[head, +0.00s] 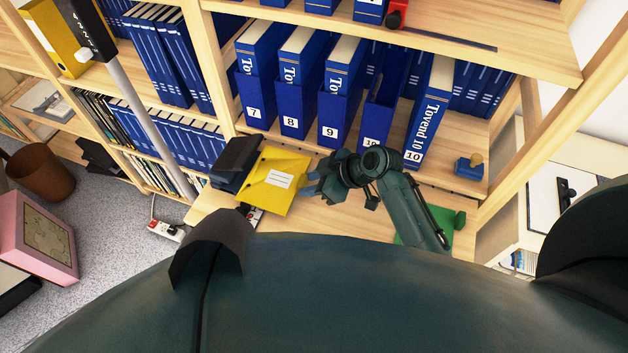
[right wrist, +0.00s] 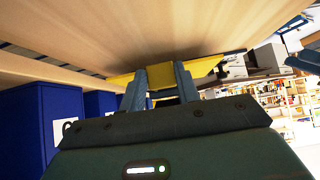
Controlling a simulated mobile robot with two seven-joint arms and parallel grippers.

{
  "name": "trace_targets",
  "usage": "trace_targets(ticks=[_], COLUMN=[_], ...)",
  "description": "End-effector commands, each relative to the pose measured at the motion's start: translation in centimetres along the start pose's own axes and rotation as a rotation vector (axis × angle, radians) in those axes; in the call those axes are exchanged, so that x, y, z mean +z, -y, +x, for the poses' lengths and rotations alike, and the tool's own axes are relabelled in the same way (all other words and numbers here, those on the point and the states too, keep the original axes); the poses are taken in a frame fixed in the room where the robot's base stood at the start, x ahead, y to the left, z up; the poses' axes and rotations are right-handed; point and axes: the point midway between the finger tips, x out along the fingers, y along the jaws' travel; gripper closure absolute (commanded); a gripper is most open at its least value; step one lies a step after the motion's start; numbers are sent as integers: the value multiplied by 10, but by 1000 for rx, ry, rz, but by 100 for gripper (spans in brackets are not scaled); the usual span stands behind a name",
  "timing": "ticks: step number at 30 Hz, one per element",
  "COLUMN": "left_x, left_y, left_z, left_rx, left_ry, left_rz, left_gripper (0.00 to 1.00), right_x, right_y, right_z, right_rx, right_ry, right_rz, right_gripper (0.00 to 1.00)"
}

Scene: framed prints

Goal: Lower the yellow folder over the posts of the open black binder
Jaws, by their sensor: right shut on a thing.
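The yellow folder (head: 272,182), with a white label, is tilted above the shelf board in the head view. My right gripper (head: 314,186) is shut on its right edge. In the right wrist view the folder (right wrist: 205,68) shows edge-on between the two grey-blue fingers of my right gripper (right wrist: 160,78). The black binder (head: 235,160) shows at the folder's left side, partly covered by it. Its posts are hidden, and I cannot tell whether the folder touches them. My left gripper is not clearly seen.
Blue numbered file boxes (head: 297,100) stand behind the board. A loose blue binder marked 10 (head: 428,115) leans right of my right gripper. A small blue object (head: 469,167) and a green mat (head: 440,232) lie at the right. A power strip (head: 166,231) lies below left.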

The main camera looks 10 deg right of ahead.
Motion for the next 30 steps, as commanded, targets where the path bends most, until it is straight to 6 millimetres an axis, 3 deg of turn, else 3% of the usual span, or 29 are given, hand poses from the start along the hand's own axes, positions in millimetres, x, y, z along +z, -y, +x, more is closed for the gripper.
trace_targets(ticks=[13, 14, 15, 23, 30], left_x=[2, 2, 2, -1, -3], left_y=[1, 1, 1, 1, 0], left_z=[0, 0, 0, 0, 0], left_rx=[-1, -2, -2, -2, -2], left_ry=[6, 6, 5, -2, -5], left_rz=[0, 0, 0, -1, -5], left_gripper=[64, 64, 64, 64, 64], right_x=[-1, -1, -1, -1, -1], right_y=[0, 0, 0, 0, 0], right_z=[1, 1, 1, 1, 0], right_rx=[0, 0, 0, 0, 0], right_ry=[-1, -1, -1, -1, -1], right_rz=[0, 0, 0, 1, 1], right_gripper=[91, 67, 63, 43, 43])
